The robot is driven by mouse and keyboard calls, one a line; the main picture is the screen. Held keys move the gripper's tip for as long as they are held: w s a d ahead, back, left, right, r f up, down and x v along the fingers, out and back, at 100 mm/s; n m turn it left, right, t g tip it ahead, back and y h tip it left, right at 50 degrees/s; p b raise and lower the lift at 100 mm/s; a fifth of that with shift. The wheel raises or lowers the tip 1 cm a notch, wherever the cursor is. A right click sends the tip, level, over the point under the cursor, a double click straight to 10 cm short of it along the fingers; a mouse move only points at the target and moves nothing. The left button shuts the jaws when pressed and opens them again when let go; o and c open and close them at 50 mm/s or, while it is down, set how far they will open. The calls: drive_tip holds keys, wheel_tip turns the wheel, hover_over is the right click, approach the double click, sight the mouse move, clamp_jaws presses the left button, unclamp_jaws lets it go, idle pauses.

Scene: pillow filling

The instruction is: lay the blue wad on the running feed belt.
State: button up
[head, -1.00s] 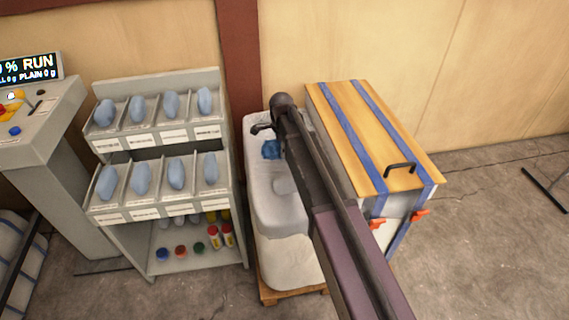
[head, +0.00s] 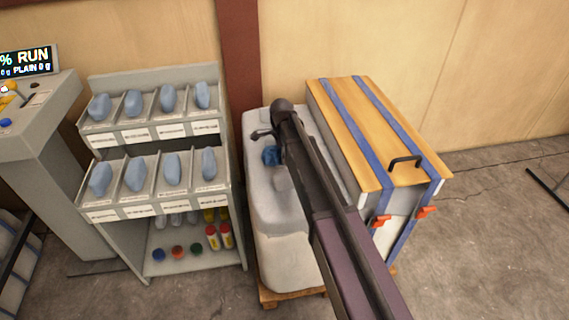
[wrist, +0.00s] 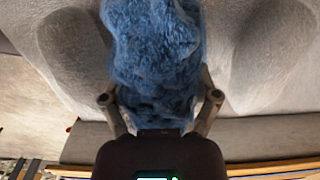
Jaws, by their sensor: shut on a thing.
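The blue wad (wrist: 155,55) is fluffy and fills the upper middle of the wrist view. My gripper (wrist: 160,98) is shut on it, with one finger on either side. In the head view a small part of the blue wad (head: 270,156) shows left of my arm, over the white bale-like block (head: 285,230). My arm hides most of the gripper there. I cannot tell whether the wad still touches the pale surface behind it. The feed belt is not clearly seen in either view.
A grey shelf rack (head: 160,140) with several light-blue lumps in bins stands left of the white block. A wooden-lidded box (head: 365,125) with blue straps stands close on its right. A control console (head: 40,125) showing RUN is at far left.

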drive_tip(key=shift+f, duration=0.1)
drive_tip(key=shift+f+b, duration=1.8)
drive_tip(key=shift+b, duration=0.1)
drive_tip(key=shift+f, duration=0.15)
drive_tip(key=o, duration=1)
wheel_tip(320, 180, up, 12)
drive_tip(key=p, duration=1.2)
drive_tip(key=shift+r, duration=0.2)
